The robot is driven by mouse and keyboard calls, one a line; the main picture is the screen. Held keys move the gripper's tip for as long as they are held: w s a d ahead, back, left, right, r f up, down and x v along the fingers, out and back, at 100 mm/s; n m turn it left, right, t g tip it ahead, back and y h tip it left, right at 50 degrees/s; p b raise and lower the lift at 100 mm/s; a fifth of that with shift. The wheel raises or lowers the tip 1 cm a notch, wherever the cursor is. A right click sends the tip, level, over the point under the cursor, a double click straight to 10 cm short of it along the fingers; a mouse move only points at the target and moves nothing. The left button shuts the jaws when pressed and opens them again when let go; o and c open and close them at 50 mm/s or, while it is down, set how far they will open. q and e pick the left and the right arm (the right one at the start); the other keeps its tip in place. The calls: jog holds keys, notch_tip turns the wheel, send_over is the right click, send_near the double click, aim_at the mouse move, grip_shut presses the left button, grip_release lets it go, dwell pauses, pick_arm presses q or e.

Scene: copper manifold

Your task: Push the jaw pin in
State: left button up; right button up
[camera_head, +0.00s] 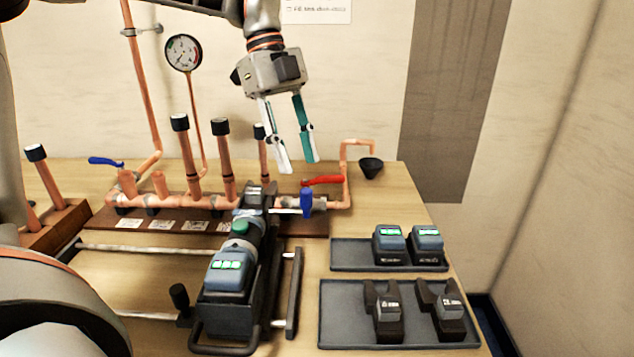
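A press tool (240,265) lies on a sliding frame on the bench, with a battery showing a green display at its near end and a green button (239,228) on top. Its jaw end (255,196) points to the copper manifold (270,203). The jaw pin is too small to make out surely at the tool's head. My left gripper (300,166) hangs above and to the right of the jaw end, fingers pointing down, apart, with nothing between them. It is clear of the tool. My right gripper is not in view.
A red-handled valve (322,181) and a blue handle (306,202) stand just right of the jaw end. Capped copper stubs (222,155) rise behind. Trays at right hold two batteries (390,244) and two spare jaws (388,314).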

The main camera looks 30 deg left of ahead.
aim_at(305, 190)
pick_arm(q)
jog(key=x, duration=0.7)
jog(key=shift+s+d+f, duration=0.1)
jog(key=shift+s, duration=0.05)
grip_shut()
